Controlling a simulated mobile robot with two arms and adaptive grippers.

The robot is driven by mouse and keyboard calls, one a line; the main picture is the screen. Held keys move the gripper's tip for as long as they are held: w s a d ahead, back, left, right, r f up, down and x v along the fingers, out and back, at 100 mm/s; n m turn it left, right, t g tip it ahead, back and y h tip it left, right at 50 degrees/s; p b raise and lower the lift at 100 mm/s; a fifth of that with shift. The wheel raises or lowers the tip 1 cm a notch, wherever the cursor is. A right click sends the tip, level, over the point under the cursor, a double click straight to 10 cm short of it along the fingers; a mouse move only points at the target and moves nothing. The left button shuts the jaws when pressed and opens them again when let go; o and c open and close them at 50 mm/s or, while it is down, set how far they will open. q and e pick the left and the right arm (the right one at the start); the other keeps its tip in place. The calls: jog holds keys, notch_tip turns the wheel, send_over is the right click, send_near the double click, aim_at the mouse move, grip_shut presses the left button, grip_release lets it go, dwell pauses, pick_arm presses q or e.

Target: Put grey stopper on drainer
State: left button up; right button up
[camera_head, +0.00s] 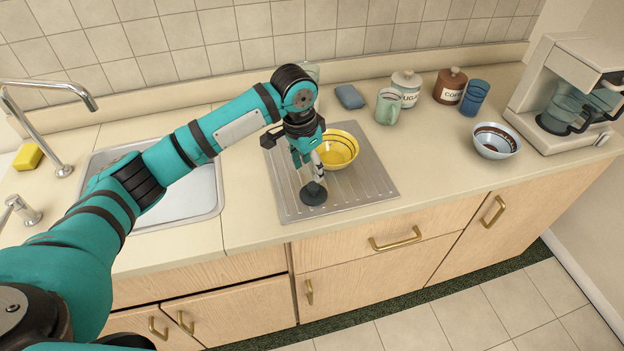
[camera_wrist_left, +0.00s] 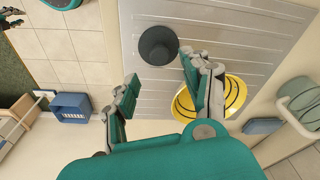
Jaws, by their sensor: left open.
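The dark grey stopper (camera_head: 313,194) sits on the ribbed metal drainer (camera_head: 365,185), near its front edge. In the left wrist view the stopper (camera_wrist_left: 158,45) looks round and lies over the bare drainer (camera_wrist_left: 215,20), just beyond the fingertips. My left gripper (camera_head: 308,162) points down above the drainer, just behind and above the stopper. Its two fingers (camera_wrist_left: 160,78) are spread with nothing between them. The right fingertip is close beside the stopper; I cannot tell whether it touches.
A yellow bowl (camera_head: 338,148) stands on the drainer close behind the gripper. The sink (camera_head: 205,190) is to the left. The drainer's front right is clear.

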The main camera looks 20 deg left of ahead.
pick_arm(q)
jog(key=shift+s+a+r, duration=0.1)
jog(key=shift+s+r, duration=0.05)
jog(key=shift+r, duration=0.9)
jog(key=shift+s+a+r, duration=0.1)
jog(key=shift+r, duration=0.95)
